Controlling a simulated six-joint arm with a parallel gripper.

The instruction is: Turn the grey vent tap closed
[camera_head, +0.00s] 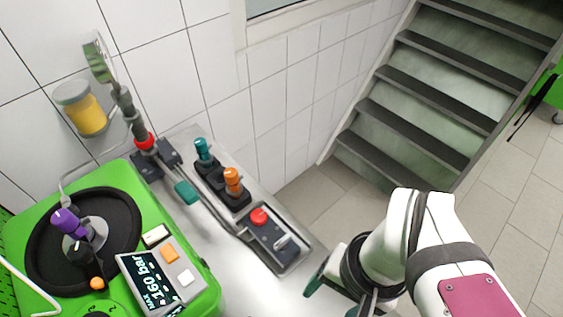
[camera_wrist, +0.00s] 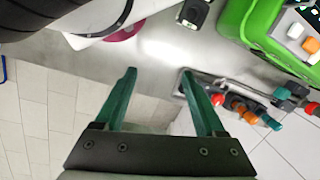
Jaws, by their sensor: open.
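A small grey lever (camera_head: 282,242), which may be the grey vent tap, sits beside a red knob (camera_head: 259,217) at the near end of the grey valve block in the head view. I cannot tell from its look whether it is open or closed. My gripper (camera_head: 333,295) is to the right of and nearer than the block, apart from it. Its green fingers also show in the wrist view (camera_wrist: 158,74), spread wide with nothing between them. In that view the block lies to the right, partly behind the right finger, and the lever is not clear.
An orange knob (camera_head: 233,182) and a teal knob (camera_head: 203,150) stand farther along. A teal handle (camera_head: 187,192) is on a pipe beside them. The green pump unit (camera_head: 206,301) fills the lower left. A tiled wall (camera_head: 210,75) rises behind; stairs (camera_head: 430,115) are right.

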